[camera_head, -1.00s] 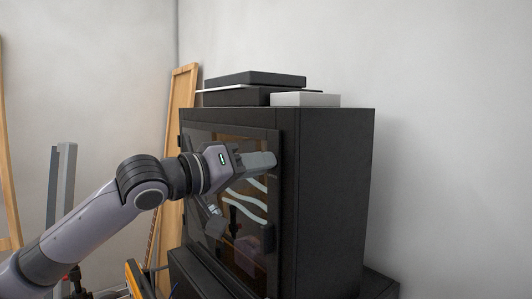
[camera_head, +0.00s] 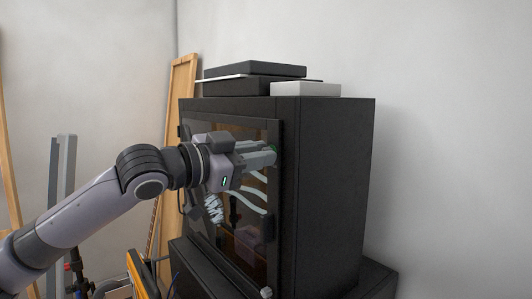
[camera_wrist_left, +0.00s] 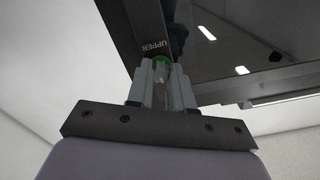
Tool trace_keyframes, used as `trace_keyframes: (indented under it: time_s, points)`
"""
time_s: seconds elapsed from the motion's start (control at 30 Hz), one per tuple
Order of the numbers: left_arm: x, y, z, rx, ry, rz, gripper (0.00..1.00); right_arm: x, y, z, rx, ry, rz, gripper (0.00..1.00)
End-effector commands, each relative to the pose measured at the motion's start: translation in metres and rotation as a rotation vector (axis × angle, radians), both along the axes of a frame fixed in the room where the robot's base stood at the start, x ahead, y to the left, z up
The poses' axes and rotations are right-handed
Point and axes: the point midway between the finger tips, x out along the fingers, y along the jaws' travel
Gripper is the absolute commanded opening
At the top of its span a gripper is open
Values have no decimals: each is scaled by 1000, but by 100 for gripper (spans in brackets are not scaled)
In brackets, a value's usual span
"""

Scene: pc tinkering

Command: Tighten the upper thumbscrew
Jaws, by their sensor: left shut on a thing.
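The upper thumbscrew (camera_wrist_left: 162,66) is at the side panel's upper corner, beside the printed word UPPER in the left wrist view. A green ring shows around it. My left gripper (camera_wrist_left: 161,70) is shut on it, one finger on each side, and the fingers hide most of the screw. In the head view my left gripper (camera_head: 274,155) reaches the upper right edge of the dark glass side panel (camera_head: 245,250), and a speck of green shows by its tips. The panel sits closed on the black PC case (camera_head: 330,190). My right gripper is not in view.
A small silver knob (camera_head: 266,293) shows at the panel's lower right corner. Black boxes (camera_head: 255,70) and a light grey box (camera_head: 306,89) lie on the case. A wooden frame (camera_head: 180,110) leans behind it. Right of the case is bare wall.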

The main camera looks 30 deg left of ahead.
Motion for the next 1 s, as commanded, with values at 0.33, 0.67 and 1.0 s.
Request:
trace_keyframes:
  time_s: [0.33,0.67,1.0]
  points:
    - [0,0,0,25,-11,1,42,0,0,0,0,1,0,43]
    - [-27,12,-2,28,-12,3,42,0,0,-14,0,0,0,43]
    - [-55,23,-1,24,-10,1,42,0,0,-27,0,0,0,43]
